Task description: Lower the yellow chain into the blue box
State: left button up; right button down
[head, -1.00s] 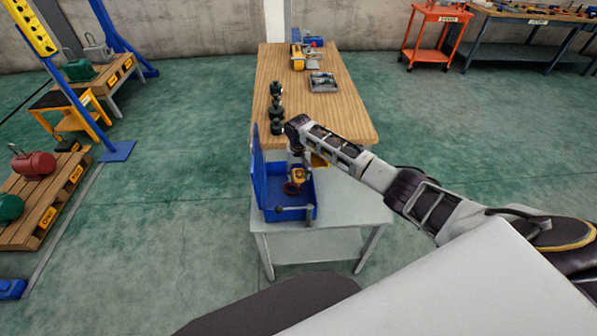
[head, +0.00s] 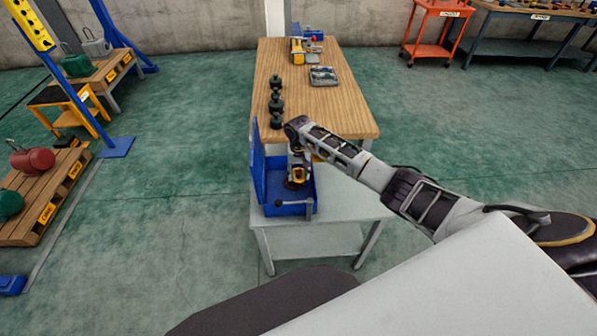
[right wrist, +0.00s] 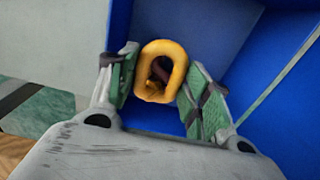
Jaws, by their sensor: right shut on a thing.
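The blue box (head: 300,209) stands open on the light grey table, with its lid upright at the left. My right gripper (head: 297,176) reaches down into the box from above. It is shut on the yellow chain (right wrist: 165,48), whose rounded link shows between the green finger pads in the right wrist view. A darker reddish part shows inside and below the yellow link. Blue walls surround much of the gripper (right wrist: 160,85) there. I cannot tell whether the chain touches the box floor. My left gripper is out of view.
The grey table (head: 345,200) has bare room to the right of the box. A wooden bench (head: 335,110) stands behind it, bearing several dark green pieces (head: 276,100), a grey tray (head: 322,76) and a yellow item (head: 297,50).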

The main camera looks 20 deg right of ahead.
jog(key=c, duration=0.6)
grip_release()
jog(key=shift+r, duration=5.95)
jog(key=shift+s, duration=0.1)
